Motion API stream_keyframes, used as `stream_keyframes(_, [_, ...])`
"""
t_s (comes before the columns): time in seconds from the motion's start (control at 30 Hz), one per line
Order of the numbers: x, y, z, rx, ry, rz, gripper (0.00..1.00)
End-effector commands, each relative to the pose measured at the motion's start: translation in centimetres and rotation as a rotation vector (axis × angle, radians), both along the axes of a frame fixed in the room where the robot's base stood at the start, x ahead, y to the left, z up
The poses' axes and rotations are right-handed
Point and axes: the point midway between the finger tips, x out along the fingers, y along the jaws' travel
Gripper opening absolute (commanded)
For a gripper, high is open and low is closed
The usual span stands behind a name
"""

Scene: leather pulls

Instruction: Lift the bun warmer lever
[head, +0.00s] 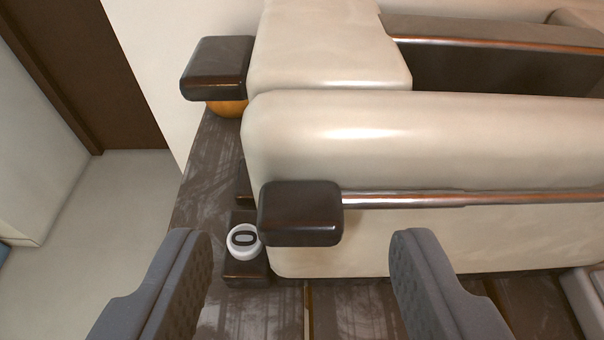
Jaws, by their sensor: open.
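A cream, rounded appliance (420,135), seemingly the bun warmer, fills the middle and right of the view. A glossy dark brown block (300,213) juts from its near left end, beside a metal rod (430,199) running right; it looks like a lever handle. My gripper (298,250) is open and empty. Its grey fingers show at the bottom, one left of the knob and one right of the block, apart from both.
A second dark block (217,69) juts out at the upper left, above an orange rounded thing (228,108). The appliance stands on a dark, streaked countertop (205,170). Pale floor (105,200) and a brown door (90,70) lie to the left. A light box-like object (588,295) is at lower right.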

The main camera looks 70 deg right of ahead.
Motion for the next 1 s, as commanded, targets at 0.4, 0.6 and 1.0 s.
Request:
stream_keyframes(0.4, [0.8,-1.7,-0.8,0.001,-0.002,0.001,0.51])
stream_keyframes(0.6, [0.7,-1.7,-0.8,0.001,-0.002,0.001,0.31])
stream_keyframes(1.0, [0.8,-1.8,-0.7,-0.004,0.009,0.001,0.0])
